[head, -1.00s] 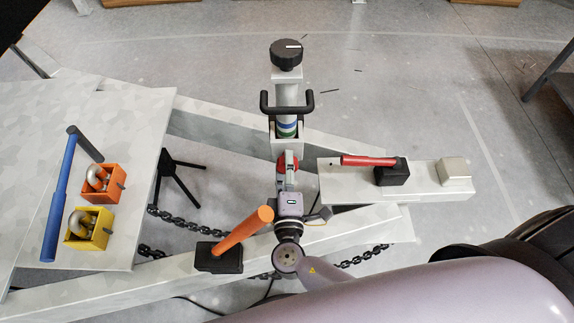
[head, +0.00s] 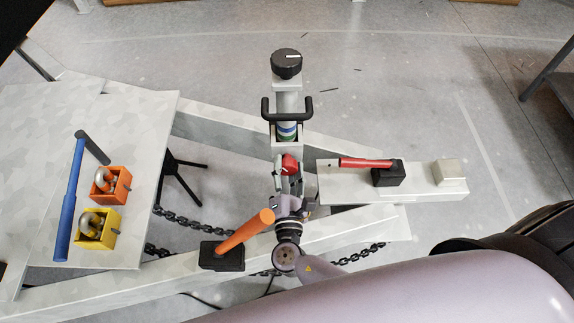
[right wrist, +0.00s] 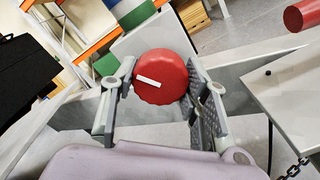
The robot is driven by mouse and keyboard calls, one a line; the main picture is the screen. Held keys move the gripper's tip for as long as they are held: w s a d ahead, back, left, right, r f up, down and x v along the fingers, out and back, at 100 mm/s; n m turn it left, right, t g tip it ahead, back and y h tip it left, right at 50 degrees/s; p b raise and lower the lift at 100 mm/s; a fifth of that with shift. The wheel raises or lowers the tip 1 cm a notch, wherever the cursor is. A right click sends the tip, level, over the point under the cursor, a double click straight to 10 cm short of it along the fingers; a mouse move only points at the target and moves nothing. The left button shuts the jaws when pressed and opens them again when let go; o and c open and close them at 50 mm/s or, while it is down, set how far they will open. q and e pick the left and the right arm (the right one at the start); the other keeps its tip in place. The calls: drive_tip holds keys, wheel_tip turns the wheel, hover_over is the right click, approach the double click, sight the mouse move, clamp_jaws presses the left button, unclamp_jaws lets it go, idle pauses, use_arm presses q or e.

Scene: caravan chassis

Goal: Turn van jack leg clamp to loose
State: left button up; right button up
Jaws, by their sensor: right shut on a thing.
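The jack leg clamp is a red round knob (head: 289,163) with a white mark, on the upright jack leg (head: 287,105) below its black handle. In the right wrist view the red knob (right wrist: 160,77) sits between the two fingers, its white mark slightly tilted from level. My right gripper (head: 287,175) is shut on the knob, with one finger at each side; it also shows in the right wrist view (right wrist: 160,88). In the head view the fingers partly hide the knob. My left gripper is not in view.
A black top knob (head: 286,63) crowns the jack leg. An orange-handled lever (head: 245,232) stands close left of my right wrist, and a red lever (head: 367,162) lies to the right. Orange (head: 110,185) and yellow (head: 96,229) shackle boxes sit on the left plate. A chain (head: 195,222) hangs below.

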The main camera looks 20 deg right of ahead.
drive_tip(key=n+p, duration=0.2)
drive_tip(key=n, duration=0.3)
drive_tip(key=shift+n+p, duration=0.3)
drive_tip(key=n+p, duration=0.2)
drive_tip(key=n, duration=0.2)
drive_tip(key=shift+n+p, duration=0.3)
drive_tip(key=shift+n, duration=0.5)
drive_tip(key=shift+d+f, duration=0.1)
drive_tip(key=o, duration=1.1)
drive_tip(key=shift+o, duration=0.2)
drive_tip(key=v, duration=1.2)
drive_tip(key=shift+s, duration=0.1)
